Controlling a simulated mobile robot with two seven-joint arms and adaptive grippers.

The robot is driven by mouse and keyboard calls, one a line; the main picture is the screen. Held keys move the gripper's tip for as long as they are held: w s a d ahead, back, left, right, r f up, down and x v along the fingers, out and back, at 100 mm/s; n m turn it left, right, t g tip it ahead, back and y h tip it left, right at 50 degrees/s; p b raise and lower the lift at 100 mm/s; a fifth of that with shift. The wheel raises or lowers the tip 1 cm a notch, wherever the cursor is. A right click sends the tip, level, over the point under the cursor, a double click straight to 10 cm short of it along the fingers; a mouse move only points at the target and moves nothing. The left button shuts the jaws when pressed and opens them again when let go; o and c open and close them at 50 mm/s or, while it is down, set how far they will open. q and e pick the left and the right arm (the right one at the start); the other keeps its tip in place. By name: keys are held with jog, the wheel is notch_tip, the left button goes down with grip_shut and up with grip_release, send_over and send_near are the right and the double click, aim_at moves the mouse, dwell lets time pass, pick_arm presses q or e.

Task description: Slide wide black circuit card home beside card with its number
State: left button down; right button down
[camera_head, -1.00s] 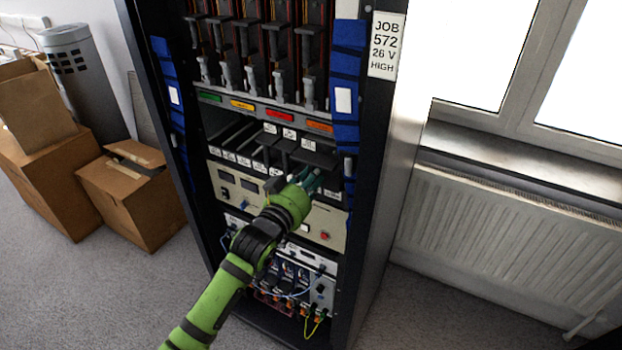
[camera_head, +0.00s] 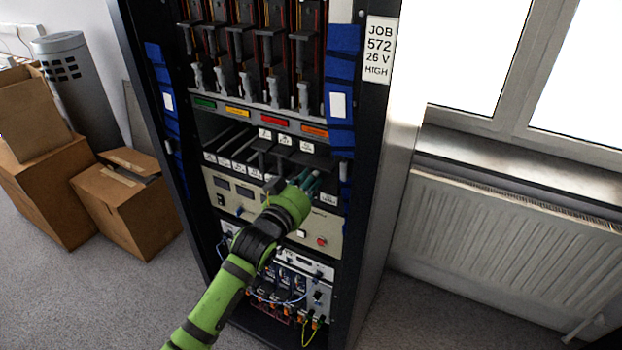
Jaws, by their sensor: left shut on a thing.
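My left gripper (camera_head: 307,181) is at the middle shelf of the black rack, its green arm coming up from below. It is shut on a dark card, apparently the wide black circuit card (camera_head: 322,162), whose flat black part shows just above and right of the fingers. The gripper hides much of its front. Several narrow black cards (camera_head: 232,140) with small white labels stand to its left in the same shelf. The label numbers are too small to read. How deep the held card sits cannot be told. My right gripper is not in view.
Above are upright black modules over a strip of coloured tags (camera_head: 275,121). Below are a beige instrument panel (camera_head: 325,238) and a wired unit (camera_head: 290,285). A sign (camera_head: 380,50) reads JOB 572, 26 V HIGH. Boxes (camera_head: 125,205) stand left, a radiator (camera_head: 490,245) right.

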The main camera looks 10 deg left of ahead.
pick_arm(q)
jog(key=shift+w+d+r, duration=0.1)
jog(key=shift+w+r, duration=0.15)
jog(key=shift+w, duration=0.05)
dwell(0.6)
jog(key=c, duration=1)
grip_release()
jog(key=shift+o, duration=0.2)
jog(key=shift+f, duration=0.25)
jog(key=shift+f+b, duration=0.35)
jog(key=shift+f, duration=0.15)
jog(key=shift+p+v, duration=1.75)
jog(key=shift+v, duration=0.7)
